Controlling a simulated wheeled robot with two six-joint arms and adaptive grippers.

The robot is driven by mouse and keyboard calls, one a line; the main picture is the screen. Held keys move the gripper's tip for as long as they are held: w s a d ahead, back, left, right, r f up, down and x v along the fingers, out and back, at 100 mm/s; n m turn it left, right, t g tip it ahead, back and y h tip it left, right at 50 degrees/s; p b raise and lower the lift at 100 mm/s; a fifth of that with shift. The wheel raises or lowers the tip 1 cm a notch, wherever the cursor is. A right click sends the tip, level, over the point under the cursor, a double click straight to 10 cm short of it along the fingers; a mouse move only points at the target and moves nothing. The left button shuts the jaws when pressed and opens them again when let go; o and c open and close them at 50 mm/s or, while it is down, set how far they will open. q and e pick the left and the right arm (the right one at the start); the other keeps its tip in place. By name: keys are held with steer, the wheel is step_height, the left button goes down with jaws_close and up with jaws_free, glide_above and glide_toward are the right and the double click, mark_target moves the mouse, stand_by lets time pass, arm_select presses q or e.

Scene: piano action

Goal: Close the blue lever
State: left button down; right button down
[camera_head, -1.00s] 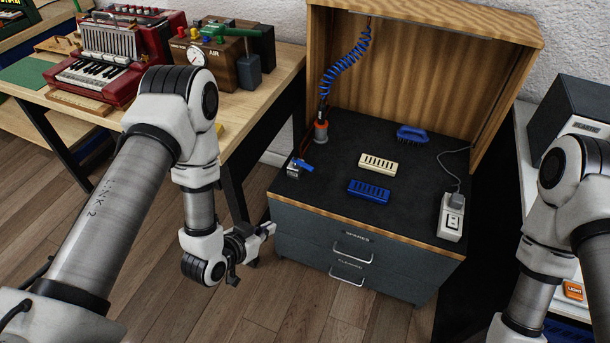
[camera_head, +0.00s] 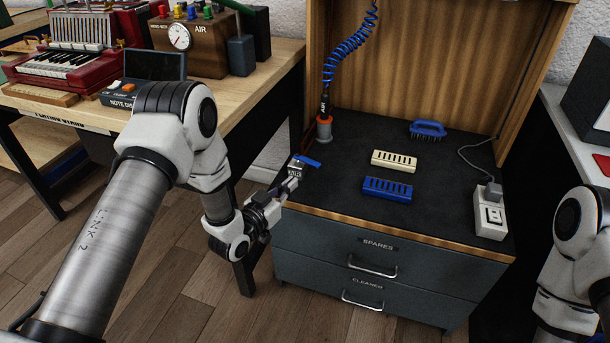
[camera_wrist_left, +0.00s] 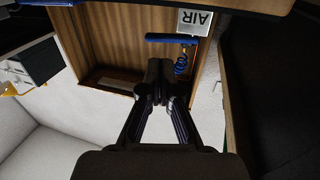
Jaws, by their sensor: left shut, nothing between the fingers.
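The blue lever (camera_head: 309,161) sits on a small valve at the left front edge of the dark bench top. In the left wrist view the lever (camera_wrist_left: 172,39) is a blue bar beyond the fingertips, beside a white AIR label (camera_wrist_left: 194,22). My left gripper (camera_head: 291,183) is shut and empty, just left of and below the valve. In the left wrist view its fingers (camera_wrist_left: 158,82) are together, and a gap to the lever seems to show. Whether they touch the valve cannot be told. My right gripper is out of view; only its arm shows at the right.
A blue coiled hose (camera_head: 350,48) hangs to an orange-collared air nozzle (camera_head: 324,128) behind the lever. A cream block (camera_head: 394,161), a blue block (camera_head: 387,189), a blue brush (camera_head: 427,128) and a power socket (camera_head: 490,217) stand farther right. A wooden table (camera_head: 262,88) is at left.

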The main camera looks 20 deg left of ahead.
mark_target(314, 166)
arm_select(q)
steer(key=b+x, duration=0.1)
steer(key=x, duration=0.6)
steer(key=shift+f+b, duration=0.1)
steer(key=shift+b, duration=0.25)
steer(key=shift+w+d+r+p, duration=0.2)
steer(key=shift+w+d+p, duration=0.1)
steer(key=shift+p, duration=0.1)
steer(key=shift+w+d+p, duration=0.25)
steer(key=shift+d+p, duration=0.05)
steer(key=shift+d, duration=0.05)
steer(key=shift+w+d+f, duration=0.1)
steer(key=shift+w, duration=0.05)
steer(key=shift+f, duration=0.1)
